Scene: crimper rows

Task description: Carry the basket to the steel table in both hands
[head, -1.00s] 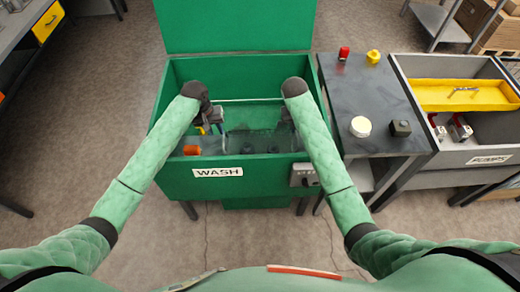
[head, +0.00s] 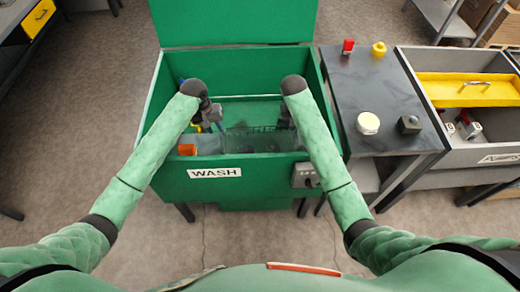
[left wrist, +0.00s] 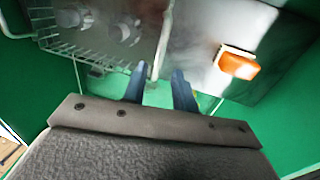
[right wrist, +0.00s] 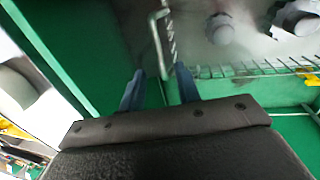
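The wire basket (head: 262,140) sits low inside the green wash tank (head: 235,189), with grey metal parts in it. It also shows in the left wrist view (left wrist: 85,52) and the right wrist view (right wrist: 245,72). My left gripper (head: 212,118) is open, its fingertips by the basket's left end bar (left wrist: 158,48). My right gripper (head: 287,115) is open, its fingertips on either side of the end of the bent handle wire (right wrist: 157,42). I cannot tell whether either gripper touches the wire. A dark steel table (head: 378,88) stands right of the tank.
An orange block (head: 187,149) lies at the tank's left side. The steel table carries a red item (head: 348,47), a yellow item (head: 379,48), a white round tub (head: 368,123) and a dark block (head: 409,124). A grey bin with a yellow tray (head: 470,90) stands farther right.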

